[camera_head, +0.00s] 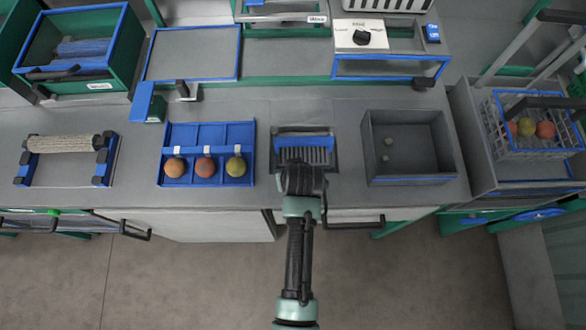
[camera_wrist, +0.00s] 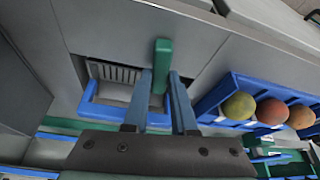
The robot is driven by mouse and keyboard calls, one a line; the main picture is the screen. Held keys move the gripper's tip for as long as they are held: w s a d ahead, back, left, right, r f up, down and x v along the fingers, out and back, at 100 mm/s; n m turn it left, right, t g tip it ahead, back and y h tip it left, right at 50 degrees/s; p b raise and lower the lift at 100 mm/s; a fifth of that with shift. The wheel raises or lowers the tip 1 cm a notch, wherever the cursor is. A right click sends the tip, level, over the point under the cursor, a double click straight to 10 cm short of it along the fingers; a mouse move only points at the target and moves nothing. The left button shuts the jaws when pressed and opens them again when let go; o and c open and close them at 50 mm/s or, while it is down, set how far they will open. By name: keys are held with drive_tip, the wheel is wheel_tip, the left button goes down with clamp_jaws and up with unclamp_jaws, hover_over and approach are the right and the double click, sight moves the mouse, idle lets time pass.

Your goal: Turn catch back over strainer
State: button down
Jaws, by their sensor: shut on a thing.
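The strainer (camera_head: 305,155) is a dark slatted grate with a blue bar, set in the front of the counter. In the wrist view its pale slats (camera_wrist: 125,74) show inside a blue frame, left of my fingers. The catch (camera_wrist: 162,52) is a narrow green bar standing between my fingertips, at the right side of the strainer opening. My gripper (camera_wrist: 160,76) is shut on it. In the head view my gripper (camera_head: 303,178) is over the strainer's front edge and hides the catch and part of the grate.
A blue tray (camera_head: 208,131) with three round fruits stands to the left. A grey bin (camera_head: 412,180) holding two small pieces stands close on the right. A wire basket (camera_head: 500,112) with fruit sits in a sink further right. A rope roller (camera_head: 64,143) is far left.

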drive_tip(key=shift+m+h+p, duration=0.4)
drive_tip(key=shift+m, duration=0.7)
drive_tip(key=c, duration=0.7)
unclamp_jaws()
drive_tip(key=v, duration=1.3)
drive_tip(key=shift+w, duration=0.1)
